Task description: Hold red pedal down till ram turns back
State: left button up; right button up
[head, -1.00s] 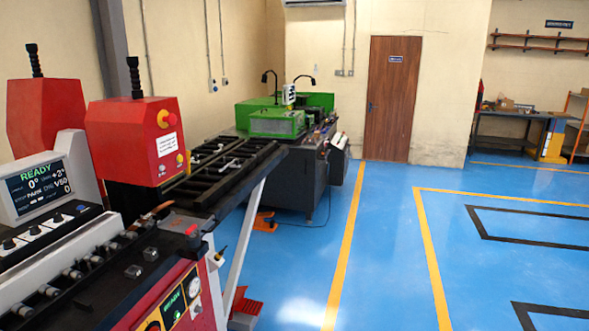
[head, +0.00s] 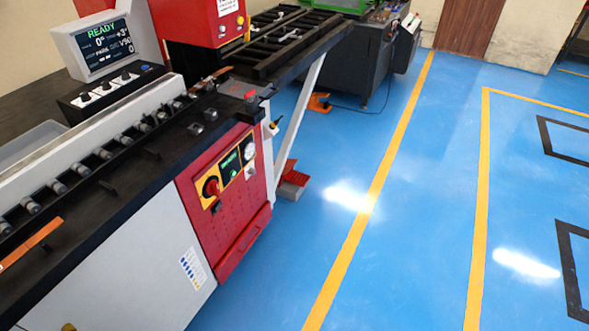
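The red pedal (head: 293,179) sits on the blue floor beside the machine's right end, in a grey housing, close to the slanted white leg. Nothing is touching it. The bending machine (head: 232,185) has a red front panel and a black bed. Its screen (head: 101,47) reads READY, 0° and +3°. The ram cannot be clearly made out. Neither of my grippers is in the head view.
An orange pedal (head: 319,103) lies on the floor farther back, by the dark machine (head: 345,75) with a cable. A copper-coloured bar (head: 32,243) lies on the bed at the left. Blue floor (head: 400,230) with yellow lines is clear to the right.

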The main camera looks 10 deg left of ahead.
aim_at(293, 177)
jog(key=i+l, duration=0.1)
jog(key=i, duration=0.85)
jog(key=i+u, duration=0.1)
jog(key=i, duration=0.8)
jog(key=i+l, duration=0.25)
jog(key=i, duration=0.7)
